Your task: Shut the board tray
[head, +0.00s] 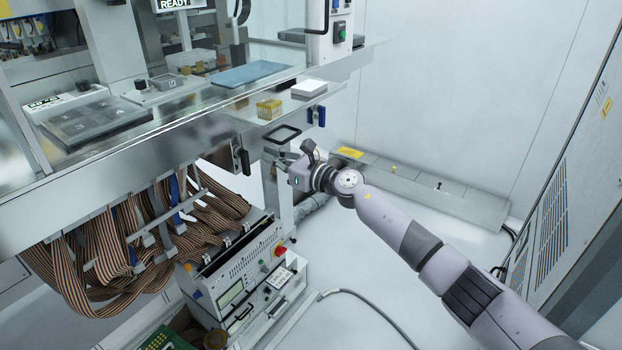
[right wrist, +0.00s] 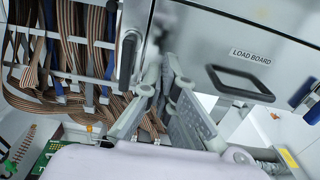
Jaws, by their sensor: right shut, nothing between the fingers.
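The board tray's front panel (right wrist: 205,45) is a grey metal plate labelled LOAD BOARD in the right wrist view. Its black loop handle (right wrist: 240,84) sticks out at the right; in the head view the handle (head: 283,134) lies below the machine's deck. I cannot tell how far out the tray stands. My right gripper (head: 284,161) is just below the handle in the head view. In the right wrist view its fingertips (right wrist: 163,72) are together, empty, in front of the panel and left of the handle. My left gripper is not in view.
Black and blue latches (head: 240,158) flank the tray. Bundles of brown ribbon cable (head: 130,235) hang at the left. A grey instrument unit (head: 245,275) stands below. A low grey box (head: 430,190) lies along the back wall. The floor at right is mostly clear.

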